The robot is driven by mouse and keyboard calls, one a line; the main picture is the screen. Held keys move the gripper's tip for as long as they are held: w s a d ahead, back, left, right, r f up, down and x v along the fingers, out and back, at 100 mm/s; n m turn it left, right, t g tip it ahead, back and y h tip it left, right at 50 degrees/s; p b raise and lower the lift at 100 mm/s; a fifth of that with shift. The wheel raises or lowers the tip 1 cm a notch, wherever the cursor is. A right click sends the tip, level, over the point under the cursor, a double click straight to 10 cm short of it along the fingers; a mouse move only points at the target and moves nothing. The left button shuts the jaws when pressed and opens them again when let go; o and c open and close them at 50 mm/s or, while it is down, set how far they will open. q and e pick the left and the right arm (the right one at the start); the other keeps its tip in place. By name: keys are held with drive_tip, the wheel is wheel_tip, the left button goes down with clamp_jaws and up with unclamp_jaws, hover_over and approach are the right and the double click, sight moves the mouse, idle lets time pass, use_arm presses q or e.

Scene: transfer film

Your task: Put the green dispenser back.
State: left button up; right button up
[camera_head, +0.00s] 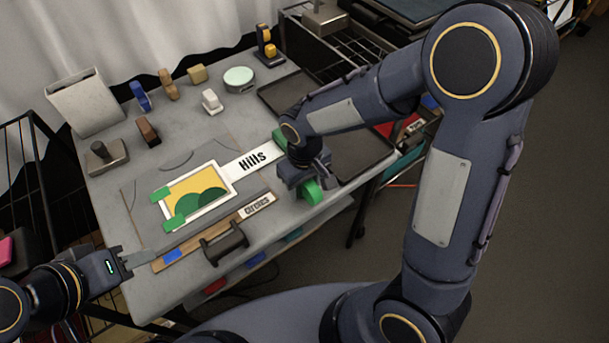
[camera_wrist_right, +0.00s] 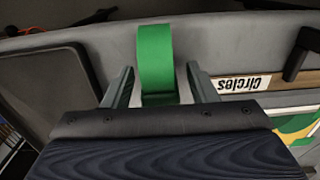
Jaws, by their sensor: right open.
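The green dispenser (camera_head: 311,192) stands at the front right of the grey table, partly hidden by my right gripper (camera_head: 303,178). In the right wrist view, the green dispenser (camera_wrist_right: 155,55) shows as a curved green body between the two fingers of my right gripper (camera_wrist_right: 160,88). The fingers are apart, one on each side of it, with a visible gap to each. My left gripper (camera_head: 128,262) is at the table's front left edge, away from the dispenser; its finger gap is too small to make out.
A picture card (camera_head: 197,196) with green corner pieces, a "Hills" strip (camera_head: 252,159) and a "Circles" strip (camera_head: 257,206) lies mid-table. A black handled tool (camera_head: 224,243) is in front. A dark tray (camera_head: 357,158) is at right. Several small dispensers, including a blue one (camera_head: 140,97), stand behind.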

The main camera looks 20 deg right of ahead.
wheel_tip(320, 180, up, 12)
drive_tip(key=shift+r+p, duration=0.15)
drive_tip(key=shift+p, duration=0.55)
drive_tip(key=s+d+r+m+t+y, duration=0.1)
drive_tip(key=s+d+m+t+y, duration=0.1)
drive_tip(key=s+d, duration=0.2)
drive_tip(key=s+d+r+m+t+y, duration=0.1)
drive_tip(key=s+d+r+m+t, duration=0.1)
drive_tip(key=s, duration=0.9)
drive_tip(key=d+m+t, duration=0.1)
drive_tip(key=d, duration=0.1)
drive_tip(key=shift+d+r+m+t+y, duration=0.3)
drive_tip(key=shift+d+y, duration=0.1)
